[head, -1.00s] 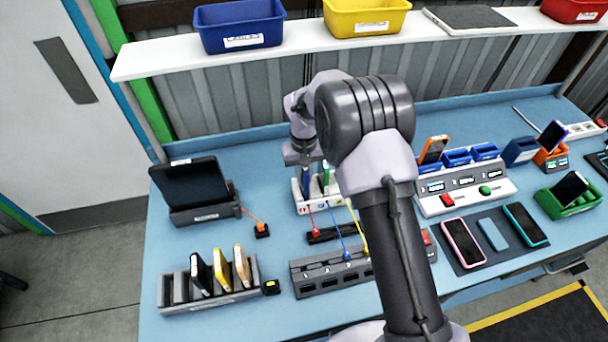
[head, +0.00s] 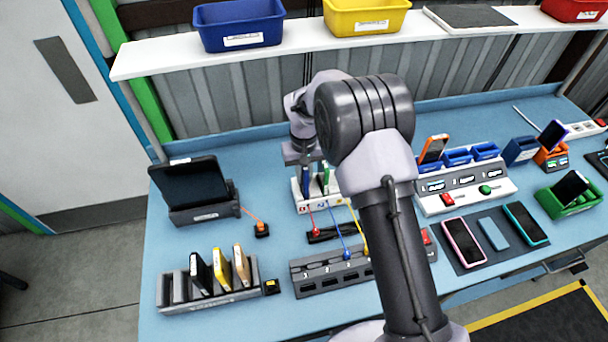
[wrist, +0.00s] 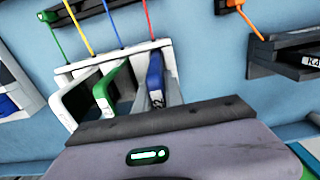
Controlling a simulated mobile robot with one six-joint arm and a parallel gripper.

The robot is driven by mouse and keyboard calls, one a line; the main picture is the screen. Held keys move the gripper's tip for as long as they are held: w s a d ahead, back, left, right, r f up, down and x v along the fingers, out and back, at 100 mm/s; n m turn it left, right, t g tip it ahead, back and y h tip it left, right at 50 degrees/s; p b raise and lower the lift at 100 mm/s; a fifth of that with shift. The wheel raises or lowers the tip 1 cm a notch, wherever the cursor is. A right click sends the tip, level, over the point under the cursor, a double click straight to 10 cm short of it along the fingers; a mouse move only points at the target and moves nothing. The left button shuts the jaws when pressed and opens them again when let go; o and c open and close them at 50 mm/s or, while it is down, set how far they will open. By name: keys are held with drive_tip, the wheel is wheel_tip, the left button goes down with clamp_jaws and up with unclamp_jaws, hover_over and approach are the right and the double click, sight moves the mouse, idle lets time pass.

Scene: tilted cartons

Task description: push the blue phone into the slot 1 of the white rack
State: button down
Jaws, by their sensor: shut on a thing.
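The white rack (head: 317,208) stands on the blue bench, with numbered labels along its front. The blue phone (head: 306,184) stands on edge at the rack's left end, above the red label 1. In the wrist view the blue phone (wrist: 155,72) is at the right end of the white rack (wrist: 110,63), its near part hidden behind my gripper (wrist: 168,112). In the head view my gripper (head: 304,165) is shut on the blue phone's upper end. The phone's lower edge is hidden, so I cannot tell how deep it sits. A green phone (head: 326,178) stands beside it.
A tablet on a dark stand (head: 195,187) is to the left. A grey rack with several phones (head: 215,296) and a grey port block (head: 320,285) with coloured cables are in front. A charging station (head: 465,195) is to the right. A white shelf (head: 300,55) is behind.

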drive_tip(key=shift+f, duration=0.4)
idle(0.3)
drive_tip(key=c, duration=1.3)
unclamp_jaws()
drive_tip(key=shift+c, duration=0.2)
drive_tip(key=o, duration=0.4)
drive_tip(key=shift+r, duration=0.1)
drive_tip(key=shift+r+p, duration=2.1)
drive_tip(key=shift+r, duration=1.45)
